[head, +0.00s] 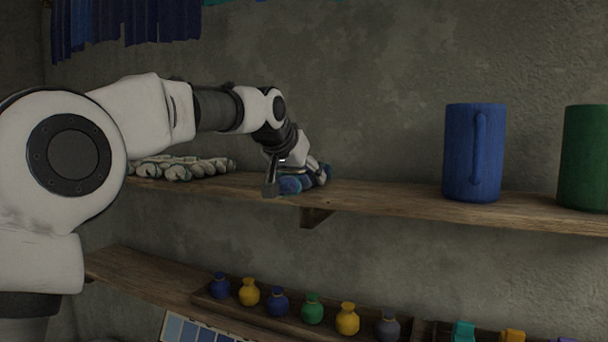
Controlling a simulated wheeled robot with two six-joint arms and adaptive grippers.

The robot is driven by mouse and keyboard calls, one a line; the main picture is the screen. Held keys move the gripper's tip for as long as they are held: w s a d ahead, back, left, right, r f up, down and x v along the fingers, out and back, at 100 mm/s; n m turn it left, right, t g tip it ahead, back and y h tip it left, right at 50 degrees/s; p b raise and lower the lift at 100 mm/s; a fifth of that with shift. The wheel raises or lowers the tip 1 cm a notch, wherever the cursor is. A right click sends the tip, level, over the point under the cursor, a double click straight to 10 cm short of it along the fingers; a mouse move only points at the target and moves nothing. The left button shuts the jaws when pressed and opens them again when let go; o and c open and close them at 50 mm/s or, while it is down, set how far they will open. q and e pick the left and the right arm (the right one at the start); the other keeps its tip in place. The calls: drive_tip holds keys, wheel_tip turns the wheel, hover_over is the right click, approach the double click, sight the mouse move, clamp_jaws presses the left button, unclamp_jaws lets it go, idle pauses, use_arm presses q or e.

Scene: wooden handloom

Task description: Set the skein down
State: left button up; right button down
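A blue skein (291,185) is at the upper wooden shelf (380,198), left of the blue mug, and seems to rest on the board. My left gripper (292,180) is right at it, pointing down, with one finger in front of the skein's left part. The gripper covers part of the skein, so I cannot tell whether the fingers clamp it or stand apart around it. My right gripper is out of view.
Pale skeins (180,168) lie on the shelf to the left, partly behind my arm. A blue mug (474,150) and a green mug (588,158) stand to the right. Shelf between skein and blue mug is clear. Several small jars (312,308) stand below.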

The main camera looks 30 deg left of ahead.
use_arm(q)
drive_tip(key=o, duration=1.5)
drive_tip(key=shift+w+f, duration=0.1)
drive_tip(key=shift+c, duration=0.2)
